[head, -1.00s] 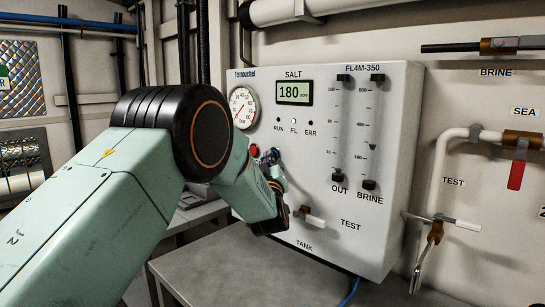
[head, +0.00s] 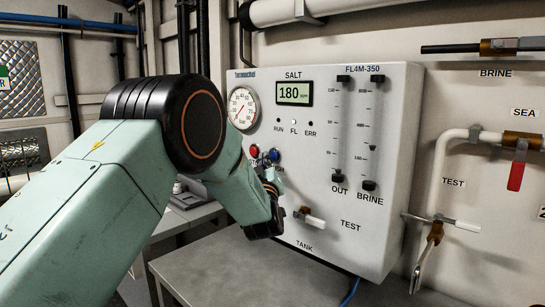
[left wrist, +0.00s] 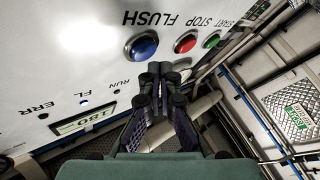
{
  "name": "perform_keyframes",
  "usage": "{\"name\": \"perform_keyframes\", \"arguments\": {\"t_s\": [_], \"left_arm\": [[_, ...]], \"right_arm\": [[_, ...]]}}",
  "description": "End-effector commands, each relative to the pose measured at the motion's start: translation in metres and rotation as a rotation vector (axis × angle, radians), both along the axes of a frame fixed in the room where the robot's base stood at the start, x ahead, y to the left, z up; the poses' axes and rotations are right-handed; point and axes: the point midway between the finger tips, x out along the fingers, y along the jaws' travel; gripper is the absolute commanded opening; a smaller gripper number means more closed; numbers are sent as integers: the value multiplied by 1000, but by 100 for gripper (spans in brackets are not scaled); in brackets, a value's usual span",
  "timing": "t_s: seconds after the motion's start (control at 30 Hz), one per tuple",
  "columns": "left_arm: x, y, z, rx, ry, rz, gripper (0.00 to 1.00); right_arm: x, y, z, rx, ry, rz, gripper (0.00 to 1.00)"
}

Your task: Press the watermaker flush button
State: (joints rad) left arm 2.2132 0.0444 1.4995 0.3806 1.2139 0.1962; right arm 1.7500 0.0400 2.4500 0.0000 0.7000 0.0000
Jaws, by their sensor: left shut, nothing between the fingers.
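The blue flush button (head: 274,155) is on the front of the white watermaker panel (head: 400,130), right of a red button (head: 254,151). In the left wrist view the blue button (left wrist: 141,46) sits beside the upside-down word FLUSH, with the red stop button (left wrist: 185,43) and green start button (left wrist: 211,40) to its right. My left gripper (left wrist: 160,68) is shut and empty, its fingertips just below and right of the blue button in that view. I see no contact with it; the exact gap is unclear. My right gripper is not in view.
A gauge (head: 242,108) and a display reading 180 (head: 295,93) are above the buttons. The FL light (head: 294,122) looks bright. A white-handled valve (head: 312,219) sticks out low on the panel, right of my wrist. A grey table (head: 230,270) lies below.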

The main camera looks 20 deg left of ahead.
Motion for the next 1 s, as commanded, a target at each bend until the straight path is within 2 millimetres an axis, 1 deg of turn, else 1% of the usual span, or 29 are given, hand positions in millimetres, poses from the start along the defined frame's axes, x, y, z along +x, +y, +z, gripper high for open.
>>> {"name": "perform_keyframes", "arguments": {"t_s": [0.17, 0.7, 1.0], "left_arm": [[-4, 2, 0, -1, 1, 2, 0], [-45, 16, 0, -1, 1, 2, 0], [-47, 17, 0, 0, 0, 1, 0]], "right_arm": [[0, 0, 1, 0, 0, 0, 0], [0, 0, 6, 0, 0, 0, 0], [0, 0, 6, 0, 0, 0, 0]]}}
